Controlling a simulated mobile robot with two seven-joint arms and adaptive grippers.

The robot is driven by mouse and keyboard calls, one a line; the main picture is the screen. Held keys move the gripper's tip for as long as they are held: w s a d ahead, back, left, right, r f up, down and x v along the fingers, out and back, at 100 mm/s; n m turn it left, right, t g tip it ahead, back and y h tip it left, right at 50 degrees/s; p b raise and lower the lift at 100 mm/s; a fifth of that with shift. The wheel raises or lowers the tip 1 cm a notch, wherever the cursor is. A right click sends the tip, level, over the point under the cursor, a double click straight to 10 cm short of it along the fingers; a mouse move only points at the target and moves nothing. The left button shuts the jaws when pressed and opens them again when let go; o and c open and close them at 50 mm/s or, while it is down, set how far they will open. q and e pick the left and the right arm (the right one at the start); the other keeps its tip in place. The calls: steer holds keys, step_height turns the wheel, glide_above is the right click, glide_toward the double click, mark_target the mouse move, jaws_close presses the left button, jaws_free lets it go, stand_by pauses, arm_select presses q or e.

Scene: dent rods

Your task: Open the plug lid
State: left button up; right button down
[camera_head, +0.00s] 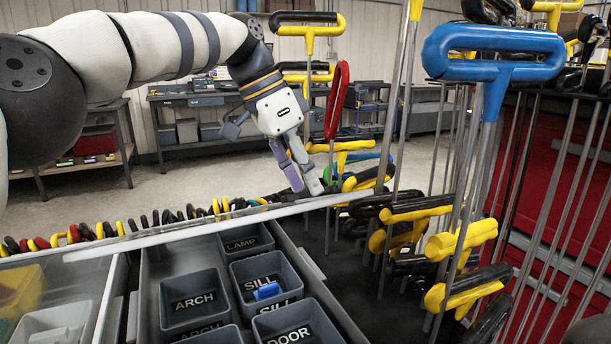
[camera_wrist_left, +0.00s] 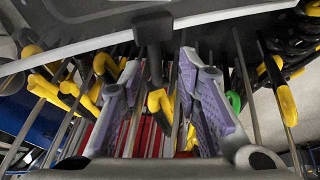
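A long pale lid edge (camera_head: 215,227) runs slantwise over the back of the tray in the head view, and a clear panel covers the bins at left. I cannot read a plug label. In the left wrist view a pale grey panel (camera_wrist_left: 225,20) crosses the top, with a black T-shaped handle (camera_wrist_left: 153,30) hanging into view. My left gripper (camera_head: 307,188) points down at the right end of the lid edge. In the wrist view its purple-padded fingers (camera_wrist_left: 168,100) are spread apart, with the black handle between them in the picture; contact cannot be told. My right gripper is out of view.
Open grey bins marked LAMP (camera_head: 243,243), ARCH (camera_head: 193,303) and SILL (camera_head: 262,287) stand in front; SILL holds a blue piece (camera_head: 267,291). Rods with a blue T-handle (camera_head: 495,55), a red handle (camera_head: 336,100) and yellow-black handles crowd the right. Workbenches stand behind.

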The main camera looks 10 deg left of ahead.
arm_select(q)
steer(key=v, duration=0.5)
steer(key=shift+s+a, duration=0.1)
steer(key=shift+a, duration=0.2)
steer(key=s+a, duration=0.2)
steer(key=a, duration=0.9)
steer(key=shift+s, duration=0.35)
